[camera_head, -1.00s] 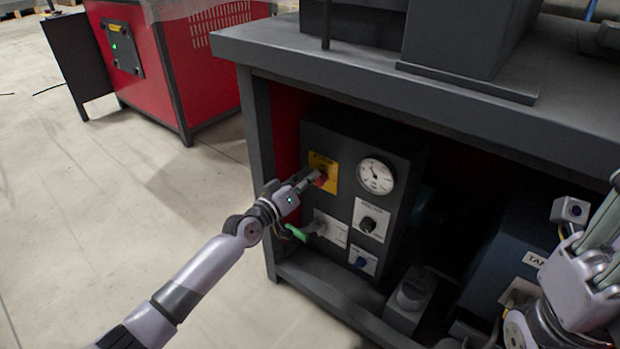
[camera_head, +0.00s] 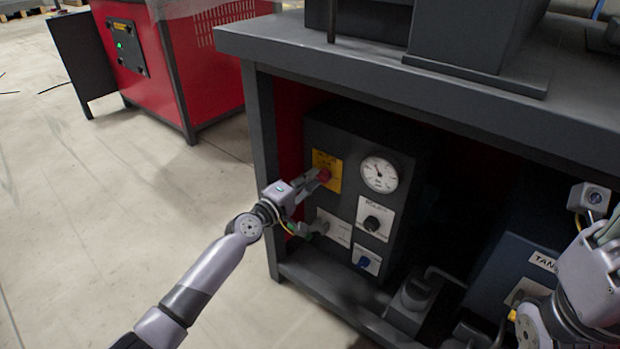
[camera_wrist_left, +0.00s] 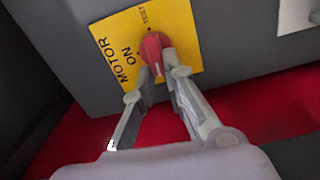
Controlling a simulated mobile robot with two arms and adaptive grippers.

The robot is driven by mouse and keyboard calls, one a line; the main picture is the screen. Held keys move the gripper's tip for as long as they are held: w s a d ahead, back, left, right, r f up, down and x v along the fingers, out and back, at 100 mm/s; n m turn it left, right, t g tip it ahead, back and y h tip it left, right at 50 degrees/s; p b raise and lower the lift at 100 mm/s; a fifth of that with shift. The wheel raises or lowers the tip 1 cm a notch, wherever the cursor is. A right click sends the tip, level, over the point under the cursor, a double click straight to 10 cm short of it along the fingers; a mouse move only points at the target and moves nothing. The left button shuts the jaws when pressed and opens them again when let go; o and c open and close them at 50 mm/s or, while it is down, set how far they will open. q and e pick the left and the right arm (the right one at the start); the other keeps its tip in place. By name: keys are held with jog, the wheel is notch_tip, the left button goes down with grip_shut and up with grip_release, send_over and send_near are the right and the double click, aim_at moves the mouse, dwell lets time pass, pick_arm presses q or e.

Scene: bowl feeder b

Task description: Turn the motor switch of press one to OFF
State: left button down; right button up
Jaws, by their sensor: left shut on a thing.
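The motor switch of the press is a red rotary knob (camera_head: 325,174) on a yellow plate (camera_head: 332,160) on the dark control box. My left gripper (camera_head: 316,181) is at the knob, its fingers shut on it. In the left wrist view the knob (camera_wrist_left: 154,45) sits between the fingertips (camera_wrist_left: 157,76).
A gauge (camera_head: 379,175), a black knob (camera_head: 371,224) and a blue knob (camera_head: 363,263) are close to the switch. The bench top (camera_head: 450,90) overhangs the control box. A blue-grey tank (camera_head: 500,262) stands right. The floor at left is clear up to a red machine (camera_head: 178,70).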

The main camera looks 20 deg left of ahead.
pick_arm(q)
jog(key=shift+f+n, duration=0.2)
jog(key=shift+n, duration=0.4)
jog(key=c, duration=1.6)
grip_release()
jog(key=shift+c, duration=0.2)
jog(key=shift+s+a, duration=0.1)
jog(key=v, duration=1.1)
jog(key=shift+s, duration=0.4)
jog(key=shift+a+r, duration=0.1)
